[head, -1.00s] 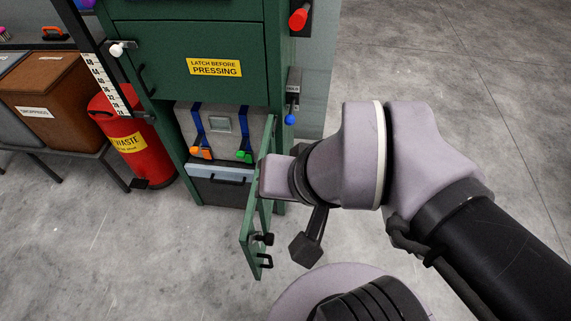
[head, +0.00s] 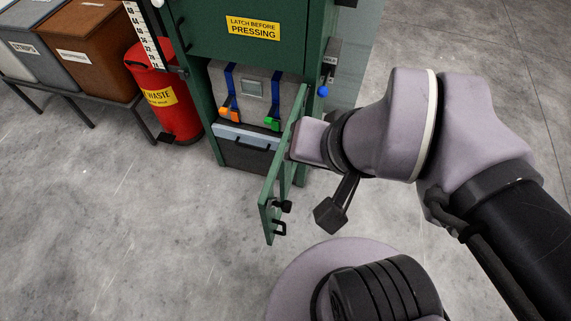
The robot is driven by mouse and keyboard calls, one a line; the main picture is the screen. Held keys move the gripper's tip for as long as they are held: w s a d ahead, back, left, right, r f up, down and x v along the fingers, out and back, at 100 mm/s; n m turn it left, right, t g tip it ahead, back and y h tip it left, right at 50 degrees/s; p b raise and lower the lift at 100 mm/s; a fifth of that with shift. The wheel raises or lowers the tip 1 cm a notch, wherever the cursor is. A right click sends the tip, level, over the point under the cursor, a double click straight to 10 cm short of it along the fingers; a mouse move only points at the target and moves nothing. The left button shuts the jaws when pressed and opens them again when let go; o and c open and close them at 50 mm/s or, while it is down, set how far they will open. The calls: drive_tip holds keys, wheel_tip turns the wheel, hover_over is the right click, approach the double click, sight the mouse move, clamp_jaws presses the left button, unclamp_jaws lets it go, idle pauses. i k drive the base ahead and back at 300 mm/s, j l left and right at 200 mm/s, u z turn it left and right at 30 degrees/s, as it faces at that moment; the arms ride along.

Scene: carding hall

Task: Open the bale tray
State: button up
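The bale tray (head: 245,156) appears to be the dark, drawer-like box with a pale blue-grey top edge and a black handle at the bottom of the green press. It looks pushed in, below a grey bale (head: 283,94) with blue straps and orange and green clips. The green door (head: 272,200) in front stands swung open, edge-on to the view, with a black knob and handle low on it. My gripper (head: 308,140) is at the right side of this door, close to it. Its fingertips are hidden, so I cannot tell whether it touches the door.
A red waste bin (head: 173,112) stands left of the press. A brown box (head: 95,50) and a grey box (head: 38,52) sit on a low bench. A blue-tipped lever (head: 323,91) is on the press's right side. The floor before the press is clear.

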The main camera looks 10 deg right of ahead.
sight(251, 130)
drive_tip(key=i+j, duration=0.1)
drive_tip(key=j, duration=1.05)
drive_tip(key=i+j, duration=0.15)
drive_tip(key=j, duration=0.4)
drive_tip(key=i, duration=1.15)
drive_tip(key=u, duration=0.05)
